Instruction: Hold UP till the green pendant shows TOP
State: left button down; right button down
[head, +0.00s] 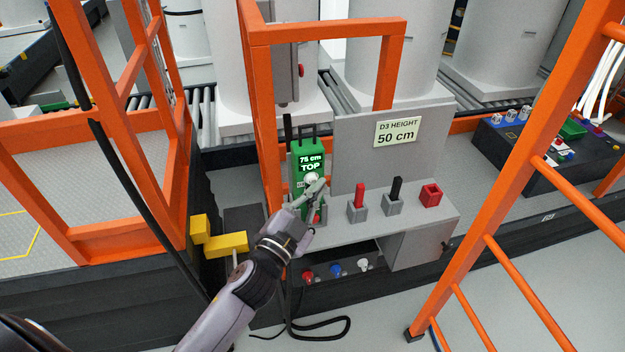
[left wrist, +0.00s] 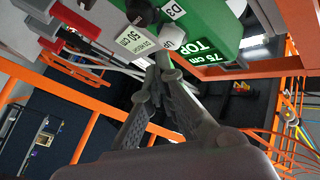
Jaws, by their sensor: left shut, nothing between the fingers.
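The green pendant (head: 311,148) stands in a holder at the left end of the grey console, and its screen reads "75 cm TOP". It also shows in the left wrist view (left wrist: 212,18), with a white button marked UP (left wrist: 174,40). My left gripper (head: 318,187) is shut and empty in front of the pendant's lower face. In the left wrist view its fingertips (left wrist: 165,68) are at or very near the UP button; I cannot tell whether they press it. The gripper hides the pendant's lower part. My right gripper is not in view.
The grey console (head: 435,215) carries a sign (head: 397,132) reading "D3 HEIGHT 50 cm", a red lever (head: 359,195), a black lever (head: 395,188) and a red box (head: 430,195). Orange rails (head: 330,32) frame the place. An orange ladder (head: 520,165) stands at right.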

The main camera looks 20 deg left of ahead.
pick_arm(q)
jog(key=shift+w+a, duration=0.4)
jog(key=shift+w, duration=0.15)
dwell(0.9)
jog(key=shift+s, duration=0.1)
dwell(1.4)
jog(key=shift+s+d, duration=0.55)
jog(key=shift+s, duration=0.15)
jog(key=s+d, duration=0.1)
jog(key=s, duration=0.1)
jog(key=s+d, duration=0.2)
dwell(0.4)
jog(key=shift+a, duration=0.1)
dwell(1.4)
